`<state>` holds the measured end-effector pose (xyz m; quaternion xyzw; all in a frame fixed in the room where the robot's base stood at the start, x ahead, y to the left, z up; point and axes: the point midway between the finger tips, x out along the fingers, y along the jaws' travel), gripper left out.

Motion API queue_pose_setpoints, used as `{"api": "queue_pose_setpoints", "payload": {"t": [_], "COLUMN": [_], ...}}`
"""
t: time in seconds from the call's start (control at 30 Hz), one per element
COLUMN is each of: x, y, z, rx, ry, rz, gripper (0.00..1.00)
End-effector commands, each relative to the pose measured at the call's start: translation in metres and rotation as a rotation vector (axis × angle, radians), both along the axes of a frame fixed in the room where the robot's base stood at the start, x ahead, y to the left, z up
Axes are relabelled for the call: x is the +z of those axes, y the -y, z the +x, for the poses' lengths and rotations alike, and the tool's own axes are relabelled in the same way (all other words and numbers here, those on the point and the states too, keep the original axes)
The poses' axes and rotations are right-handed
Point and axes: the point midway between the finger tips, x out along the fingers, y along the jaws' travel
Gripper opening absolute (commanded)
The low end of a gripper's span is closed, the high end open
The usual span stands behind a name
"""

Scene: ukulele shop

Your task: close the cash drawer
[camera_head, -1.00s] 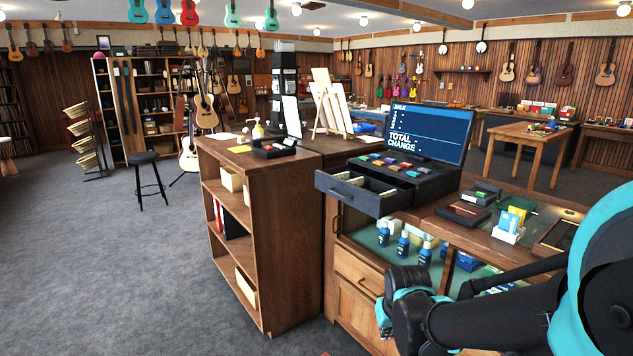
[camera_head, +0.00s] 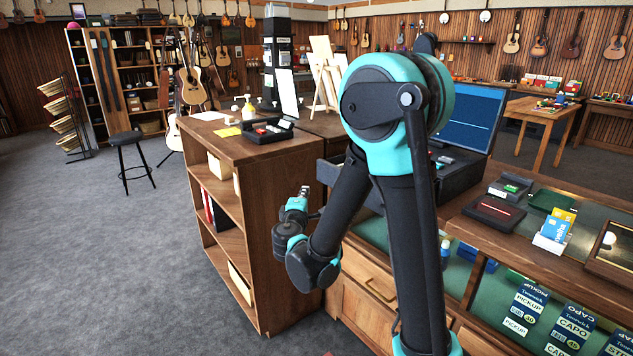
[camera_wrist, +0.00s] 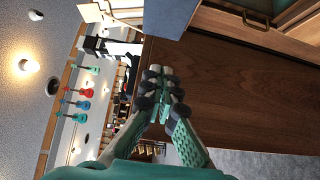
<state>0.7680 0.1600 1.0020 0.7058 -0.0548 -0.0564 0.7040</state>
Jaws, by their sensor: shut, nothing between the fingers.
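The cash drawer (camera_head: 330,172) is mostly hidden behind my arm in the head view. A dark corner of it shows just left of my arm, sticking out from the counter. The black register body (camera_head: 462,172) stands on the counter below the monitor (camera_head: 470,118). My gripper (camera_head: 304,191) is left of and slightly below that drawer corner, in front of the wooden shelf unit. In the wrist view my gripper (camera_wrist: 163,76) has its fingers together and empty. A grey-blue panel (camera_wrist: 172,16), perhaps the drawer, lies beyond the fingertips at the top.
The wooden shelf unit (camera_head: 270,190) stands close behind my gripper, with a card terminal (camera_head: 267,130) on top. Card holder (camera_head: 553,236) and small boxes sit on the counter at right. The glass case below holds packets (camera_head: 520,312). Open carpet (camera_head: 100,260) lies at left.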

Motion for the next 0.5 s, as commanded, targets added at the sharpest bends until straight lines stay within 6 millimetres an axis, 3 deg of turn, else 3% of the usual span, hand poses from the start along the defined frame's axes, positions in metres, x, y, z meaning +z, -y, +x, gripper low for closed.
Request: {"api": "queue_pose_setpoints", "payload": {"t": [0.17, 0.5], "x": [0.001, 0.0], "y": [0.003, 0.014], "z": [0.019, 0.084], "rx": [-0.001, -0.002], "ry": [0.003, 0.002], "rz": [-0.005, -0.003], "gripper": [0.0, 0.0]}}
